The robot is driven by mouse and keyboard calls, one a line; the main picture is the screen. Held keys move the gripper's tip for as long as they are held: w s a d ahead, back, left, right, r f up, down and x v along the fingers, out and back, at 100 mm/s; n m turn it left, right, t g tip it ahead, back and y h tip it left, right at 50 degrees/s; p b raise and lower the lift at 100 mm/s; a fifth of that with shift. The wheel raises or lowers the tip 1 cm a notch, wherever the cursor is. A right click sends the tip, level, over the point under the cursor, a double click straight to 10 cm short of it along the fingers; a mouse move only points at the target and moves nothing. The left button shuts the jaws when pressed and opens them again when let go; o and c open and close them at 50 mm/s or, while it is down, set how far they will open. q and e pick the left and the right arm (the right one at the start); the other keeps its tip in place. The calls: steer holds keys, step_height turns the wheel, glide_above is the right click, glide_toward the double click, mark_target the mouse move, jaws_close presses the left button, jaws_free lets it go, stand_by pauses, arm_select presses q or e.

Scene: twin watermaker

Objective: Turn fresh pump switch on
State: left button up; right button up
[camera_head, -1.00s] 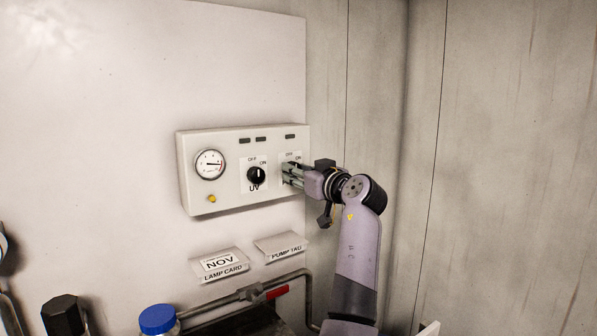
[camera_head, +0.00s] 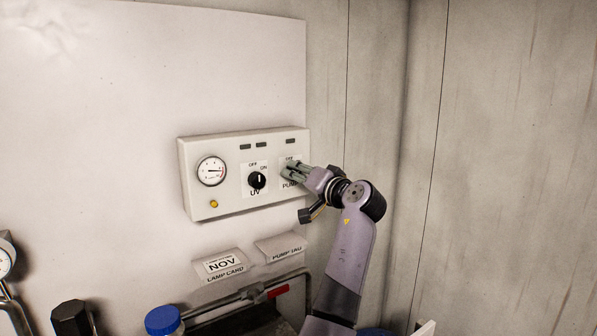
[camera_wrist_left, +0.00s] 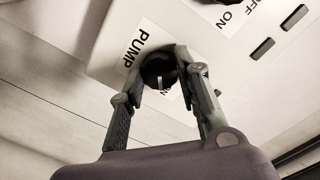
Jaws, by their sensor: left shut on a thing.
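The pump switch is a round black knob (camera_wrist_left: 158,68) with a white mark, beside the PUMP label (camera_wrist_left: 136,48) in the left wrist view. Its mark points down in that picture, near partly hidden lettering that looks like ON. My left gripper (camera_head: 289,171) is at the right end of the white control box (camera_head: 228,200). Its fingers (camera_wrist_left: 160,75) are closed around the knob from both sides. In the head view the fingers hide the knob. My right gripper is not in view.
Below are the lamp card (camera_head: 222,264), the pump tag (camera_head: 281,248), pipes with a red handle (camera_head: 278,292) and a blue cap (camera_head: 162,320).

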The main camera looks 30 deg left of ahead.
arm_select(q)
steer(key=shift+r+m+p, duration=0.15)
steer(key=shift+m+p, duration=0.15)
steer(key=shift+m, duration=0.3)
steer(key=shift+o, duration=0.2)
steer(key=shift+c, duration=0.2)
steer(key=o, duration=1.2)
steer(key=v, duration=1.2)
steer(key=shift+w, duration=0.1)
